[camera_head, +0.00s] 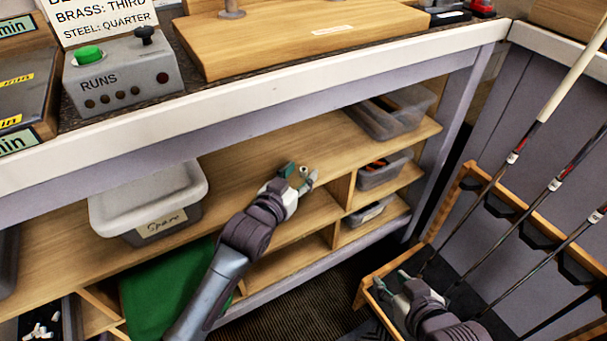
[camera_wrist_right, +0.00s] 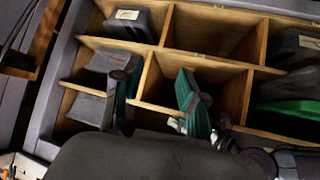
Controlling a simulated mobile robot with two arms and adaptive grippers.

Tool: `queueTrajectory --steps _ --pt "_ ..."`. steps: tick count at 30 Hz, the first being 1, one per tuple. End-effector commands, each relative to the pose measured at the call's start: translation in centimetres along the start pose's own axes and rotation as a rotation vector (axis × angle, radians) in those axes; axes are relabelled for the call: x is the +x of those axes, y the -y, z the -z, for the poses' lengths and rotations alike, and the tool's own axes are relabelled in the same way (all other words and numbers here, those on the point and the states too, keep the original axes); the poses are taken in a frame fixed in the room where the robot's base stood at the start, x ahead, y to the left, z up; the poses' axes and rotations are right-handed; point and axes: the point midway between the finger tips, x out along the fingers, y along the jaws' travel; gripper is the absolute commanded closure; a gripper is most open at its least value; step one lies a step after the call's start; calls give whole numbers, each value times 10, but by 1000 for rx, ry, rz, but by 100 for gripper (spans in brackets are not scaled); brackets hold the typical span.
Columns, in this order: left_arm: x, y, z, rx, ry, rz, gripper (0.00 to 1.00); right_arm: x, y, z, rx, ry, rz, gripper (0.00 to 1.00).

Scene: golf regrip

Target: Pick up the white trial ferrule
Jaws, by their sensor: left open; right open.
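I cannot make out a white trial ferrule for certain. Several small white pieces (camera_head: 42,329) lie in a shelf compartment at the lower left of the head view, too small to identify. My left gripper (camera_head: 299,172) is open in front of the wooden shelf under the bench. A small pale round spot shows by its fingers; I cannot tell whether it is a separate thing. My right gripper (camera_head: 391,283) is open, low beside the club rack.
A grey "Spare" bin (camera_head: 150,200) and clear bins (camera_head: 392,112) stand on the shelf (camera_head: 250,160). A green cloth or panel (camera_head: 165,285) is below. Golf clubs (camera_head: 520,205) lean in the wooden rack (camera_head: 445,205) at right. The bench edge (camera_head: 260,90) overhangs.

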Motion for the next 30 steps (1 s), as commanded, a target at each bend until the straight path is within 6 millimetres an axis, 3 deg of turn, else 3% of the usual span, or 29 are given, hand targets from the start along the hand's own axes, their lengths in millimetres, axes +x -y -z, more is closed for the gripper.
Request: queueTrajectory --steps 6,15,17,23,30 --pt "20 0 -1 0 -1 0 51 5 4 30 -2 -164 10 58" --pt "23 0 0 -1 0 0 51 4 5 36 -2 -192 12 58" --pt "22 0 0 -1 0 0 58 4 5 36 -2 -191 12 58" --pt "22 0 0 0 0 0 91 4 5 36 -2 -191 11 58" --pt "22 0 0 0 0 0 92 4 5 36 -2 -190 11 58"
